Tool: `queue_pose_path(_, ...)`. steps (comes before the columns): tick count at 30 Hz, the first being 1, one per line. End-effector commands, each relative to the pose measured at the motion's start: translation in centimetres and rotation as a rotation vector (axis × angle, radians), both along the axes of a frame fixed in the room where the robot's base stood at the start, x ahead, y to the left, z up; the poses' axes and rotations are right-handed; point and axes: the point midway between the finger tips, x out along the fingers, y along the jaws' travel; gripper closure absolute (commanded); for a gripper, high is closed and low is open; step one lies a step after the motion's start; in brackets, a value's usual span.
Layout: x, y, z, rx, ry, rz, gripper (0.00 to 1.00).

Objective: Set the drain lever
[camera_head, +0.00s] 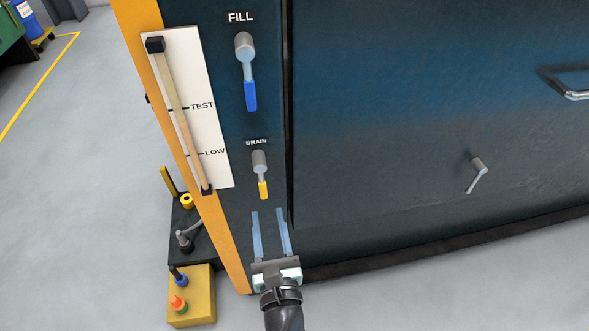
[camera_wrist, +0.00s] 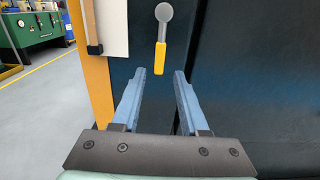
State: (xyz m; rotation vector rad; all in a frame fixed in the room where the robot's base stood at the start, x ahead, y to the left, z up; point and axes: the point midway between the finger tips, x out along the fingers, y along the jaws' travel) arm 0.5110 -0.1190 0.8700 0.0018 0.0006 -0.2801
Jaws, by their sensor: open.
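The drain lever (camera_head: 261,174) is a grey metal lever with a yellow grip, under the label DRAIN on the dark blue panel. Its grip hangs straight down in the head view. In the wrist view the drain lever (camera_wrist: 161,40) shows above the fingers, its yellow grip pointing down and slightly left. My gripper (camera_head: 268,212) is open and empty, just below the lever in the head view. In the wrist view its two blue fingers (camera_wrist: 160,72) stand apart, with the grip's lower end seen near the gap between their tips. I see no contact.
The fill lever (camera_head: 247,72) with a blue grip hangs above. A level gauge (camera_head: 187,110) marked TEST and LOW is on the left, by an orange post (camera_head: 142,22). A yellow box with buttons (camera_head: 191,297) stands low left. A small crank (camera_head: 476,174) juts out at right.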

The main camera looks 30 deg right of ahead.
Motion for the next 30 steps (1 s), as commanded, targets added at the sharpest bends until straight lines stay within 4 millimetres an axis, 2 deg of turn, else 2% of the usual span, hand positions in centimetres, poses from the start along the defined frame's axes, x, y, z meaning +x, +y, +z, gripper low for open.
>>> queue_pose_path(13, 5.3, -1.6, 0.1, -0.002, -0.002, -0.001, 0.56)
queue_pose_path(30, 5.9, -1.7, 0.0, -0.002, 0.0, 0.0, 0.56)
